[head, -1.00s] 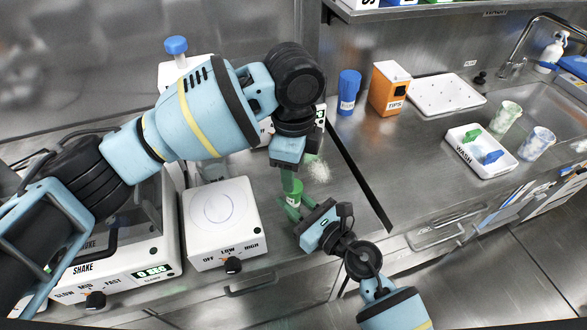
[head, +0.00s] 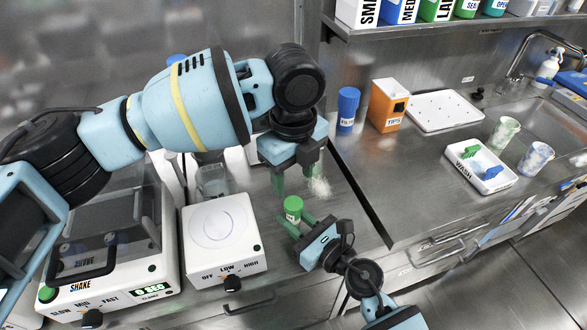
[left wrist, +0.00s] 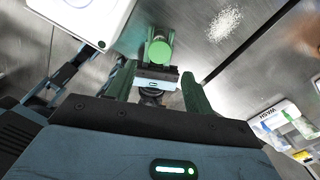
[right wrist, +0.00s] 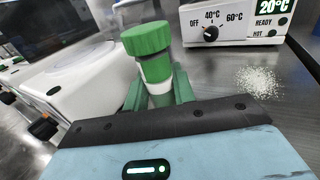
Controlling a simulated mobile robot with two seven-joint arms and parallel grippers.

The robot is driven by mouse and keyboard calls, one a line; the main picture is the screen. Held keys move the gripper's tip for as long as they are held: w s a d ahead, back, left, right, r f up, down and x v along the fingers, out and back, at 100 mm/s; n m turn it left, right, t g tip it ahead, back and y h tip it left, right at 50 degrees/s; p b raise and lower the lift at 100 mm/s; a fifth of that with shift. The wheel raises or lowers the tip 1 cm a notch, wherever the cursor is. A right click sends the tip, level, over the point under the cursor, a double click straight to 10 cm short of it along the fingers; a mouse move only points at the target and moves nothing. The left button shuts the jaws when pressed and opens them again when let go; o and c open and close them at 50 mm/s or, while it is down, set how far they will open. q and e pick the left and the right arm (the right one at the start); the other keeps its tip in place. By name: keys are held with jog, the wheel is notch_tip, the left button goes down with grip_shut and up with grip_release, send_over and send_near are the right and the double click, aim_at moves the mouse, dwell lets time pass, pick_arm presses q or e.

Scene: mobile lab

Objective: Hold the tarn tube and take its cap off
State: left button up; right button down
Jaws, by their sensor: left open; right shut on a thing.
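The tarn tube (right wrist: 157,78) stands upright between the fingers of my right gripper (right wrist: 160,92), which is shut on its body. Its green cap (right wrist: 147,38) sits on top; I cannot tell how tightly. In the head view the cap (head: 293,205) shows above my right gripper (head: 291,224), and the lower tube is hidden. My left gripper (head: 294,182) is open and empty above the cap, fingers pointing down and spread apart. In the left wrist view the cap (left wrist: 160,51) lies ahead of the spread fingers (left wrist: 158,90), not touching them.
A hotplate (head: 224,238) and a shaker (head: 100,262) stand at left. White powder (head: 319,187) is spilled on the bench near the tube. A blue container (head: 347,108), an orange tips box (head: 389,105) and a wash tray (head: 481,168) stand at right. Bare bench lies around the powder.

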aim_at(293, 203)
pick_arm(q)
notch_tip(293, 203, down, 7)
jog(key=shift+f, duration=0.15)
dwell(0.4)
jog(key=c, duration=1)
jog(key=n, duration=0.6)
jog(key=shift+n, duration=0.3)
jog(key=n, duration=0.6)
jog(key=shift+n, duration=0.4)
jog(key=o, duration=1.1)
jog(key=shift+c, duration=0.2)
